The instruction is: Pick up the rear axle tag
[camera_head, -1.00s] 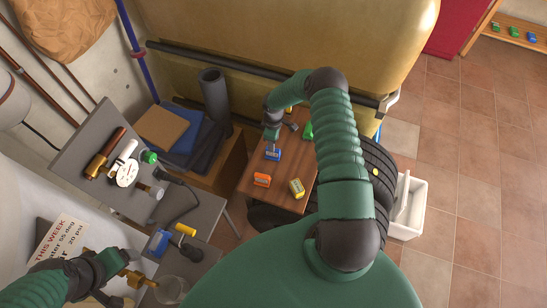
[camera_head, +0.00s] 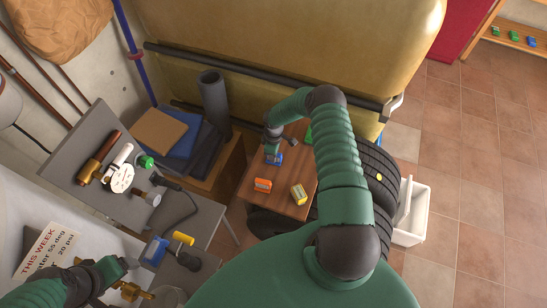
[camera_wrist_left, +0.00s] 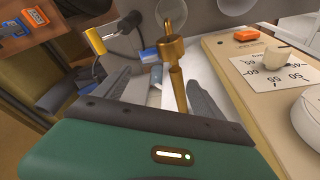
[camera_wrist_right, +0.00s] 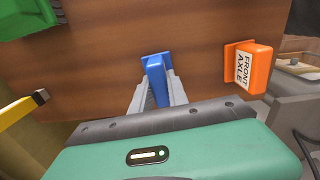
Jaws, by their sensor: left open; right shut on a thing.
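The blue tag (camera_head: 274,159) stands on the brown board; its label is not readable. My right gripper (camera_head: 273,145) reaches down over it and is shut on it. In the right wrist view the blue tag (camera_wrist_right: 155,68) shows between the fingers. An orange tag (camera_head: 262,185) lies apart from it; its label reads FRONT AXLE in the right wrist view (camera_wrist_right: 247,67). A yellow tag (camera_head: 299,194) and a partly hidden green one (camera_head: 308,135) lie on the same board. I cannot read a rear axle label. My left gripper (camera_wrist_left: 158,85) is open near a brass fitting (camera_wrist_left: 174,50).
The brown board (camera_head: 283,205) rests by stacked tyres (camera_head: 377,170). A white bin (camera_head: 412,215) stands to their right. A grey bench (camera_head: 100,150) at the left holds a brass part, a gauge and tools. A large yellow tank (camera_head: 300,50) stands behind. The tiled floor at right is clear.

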